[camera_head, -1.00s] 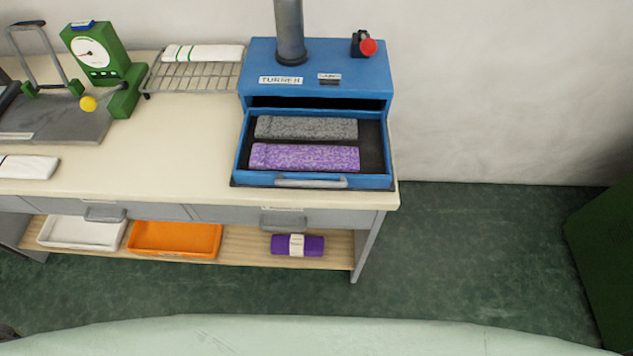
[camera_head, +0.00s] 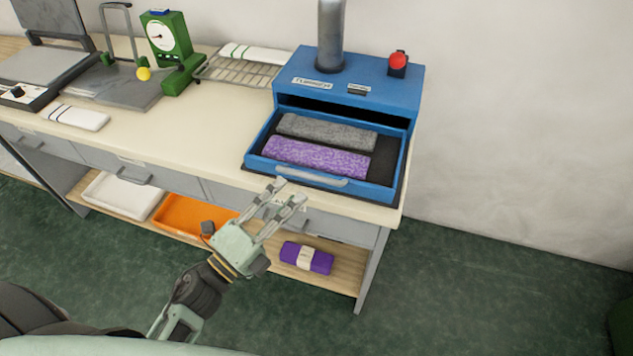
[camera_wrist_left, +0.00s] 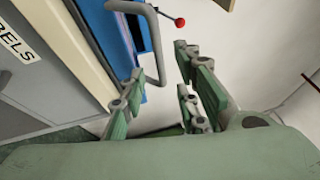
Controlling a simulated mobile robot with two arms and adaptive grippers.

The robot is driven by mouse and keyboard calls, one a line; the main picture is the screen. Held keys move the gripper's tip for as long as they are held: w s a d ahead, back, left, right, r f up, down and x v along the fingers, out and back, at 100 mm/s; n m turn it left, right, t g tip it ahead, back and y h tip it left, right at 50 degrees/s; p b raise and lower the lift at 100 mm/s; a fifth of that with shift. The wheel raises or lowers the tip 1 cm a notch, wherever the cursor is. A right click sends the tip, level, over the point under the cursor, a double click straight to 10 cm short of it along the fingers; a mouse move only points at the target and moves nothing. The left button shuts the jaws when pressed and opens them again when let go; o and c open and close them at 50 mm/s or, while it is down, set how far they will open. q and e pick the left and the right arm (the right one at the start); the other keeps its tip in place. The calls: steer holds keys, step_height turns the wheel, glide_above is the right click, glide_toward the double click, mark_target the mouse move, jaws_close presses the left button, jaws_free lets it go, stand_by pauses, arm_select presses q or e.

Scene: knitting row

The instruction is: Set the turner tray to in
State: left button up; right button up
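The blue turner (camera_head: 400,85) stands at the right end of the bench. Its tray (camera_head: 389,192) is pulled out toward me, with a grey knitted piece (camera_head: 327,132) and a purple knitted piece (camera_head: 315,157) lying in it. The tray's grey bar handle (camera_head: 311,177) is on its front. My left gripper (camera_head: 290,191) is open and empty, just in front of the tray and a little below the handle. In the left wrist view the handle (camera_wrist_left: 156,40) shows ahead of the open fingers (camera_wrist_left: 160,97), apart from them. My right gripper is not in view.
The bench top (camera_head: 190,122) holds a green dial scale (camera_head: 168,45), a wire rack (camera_head: 240,70) and a folded white piece (camera_head: 76,116). Below are drawers, an orange bin (camera_head: 185,216), a white bin (camera_head: 122,195) and a purple roll (camera_head: 306,257).

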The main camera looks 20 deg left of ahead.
mark_target(308, 174)
arm_select(q)
steer(key=p+x, duration=0.2)
steer(key=x, duration=0.4)
steer(key=shift+w, duration=0.2)
steer(key=shift+w+d, duration=0.15)
steer(key=shift+w, duration=0.3)
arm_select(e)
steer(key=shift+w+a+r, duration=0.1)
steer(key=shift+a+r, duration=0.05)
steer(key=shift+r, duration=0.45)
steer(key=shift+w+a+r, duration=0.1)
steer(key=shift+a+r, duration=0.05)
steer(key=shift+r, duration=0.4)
arm_select(q)
jaws_close()
